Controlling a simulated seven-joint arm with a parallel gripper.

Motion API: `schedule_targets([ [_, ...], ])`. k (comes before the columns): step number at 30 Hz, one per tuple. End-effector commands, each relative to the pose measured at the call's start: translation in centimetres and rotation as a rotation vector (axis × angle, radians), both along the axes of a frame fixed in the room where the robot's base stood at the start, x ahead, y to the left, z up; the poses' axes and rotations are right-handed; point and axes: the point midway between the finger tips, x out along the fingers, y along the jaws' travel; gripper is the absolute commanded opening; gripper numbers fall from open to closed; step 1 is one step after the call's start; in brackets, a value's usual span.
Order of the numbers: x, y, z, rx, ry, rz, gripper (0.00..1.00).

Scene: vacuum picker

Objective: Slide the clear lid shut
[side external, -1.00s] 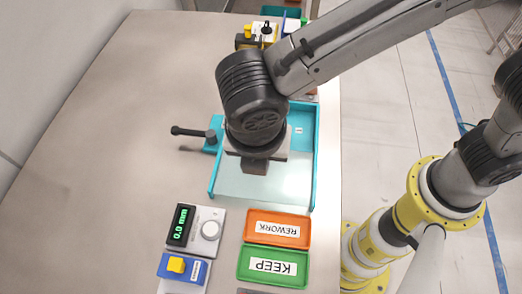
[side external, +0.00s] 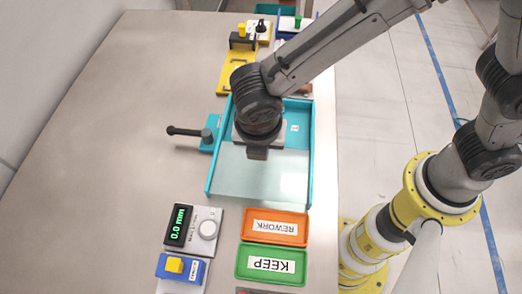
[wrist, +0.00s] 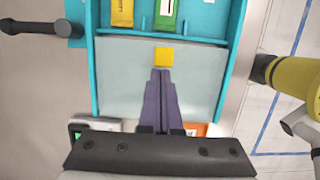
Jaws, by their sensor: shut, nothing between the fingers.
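A teal box (side external: 311,150) lies on the table, with the clear lid (side external: 245,180) over its near part. The wrist view shows the lid (wrist: 120,85) as a pale sheet with a yellow square (wrist: 164,57) near its far edge. Beyond that edge the box is uncovered, and a yellow piece (wrist: 122,12) and a green piece (wrist: 167,14) show in it. My gripper (wrist: 163,72) is shut and empty, its tips just on the near side of the yellow square. I cannot tell whether they touch the lid. In the side view my gripper (side external: 257,153) hides the square.
A black-handled clamp (side external: 187,131) sits at the box's left side. In front are an orange REWORK tray (side external: 275,240), a green KEEP tray (side external: 270,279) and a gauge reading 0.0 mm (side external: 178,225). A yellow fixture (side external: 234,75) stands behind. The table at left is clear.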

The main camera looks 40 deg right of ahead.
Motion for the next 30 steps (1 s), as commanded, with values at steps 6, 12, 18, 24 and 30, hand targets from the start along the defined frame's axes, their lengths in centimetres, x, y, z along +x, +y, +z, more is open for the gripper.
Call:
schedule_targets([
  [6, 1.0, -1.0, 0.0, 0.000, 0.000, -0.004, 0.00],
  [12, 4.6, -4.6, 0.0, 0.001, -0.001, -0.009, 0.00],
  [18, 8.1, -8.0, 0.0, 0.001, -0.001, -0.007, 0.00],
  [24, 9.7, -9.7, 0.0, 0.000, 0.000, -0.002, 0.00],
  [30, 9.9, -9.9, 0.0, -0.002, -0.001, 0.001, 0.00],
])
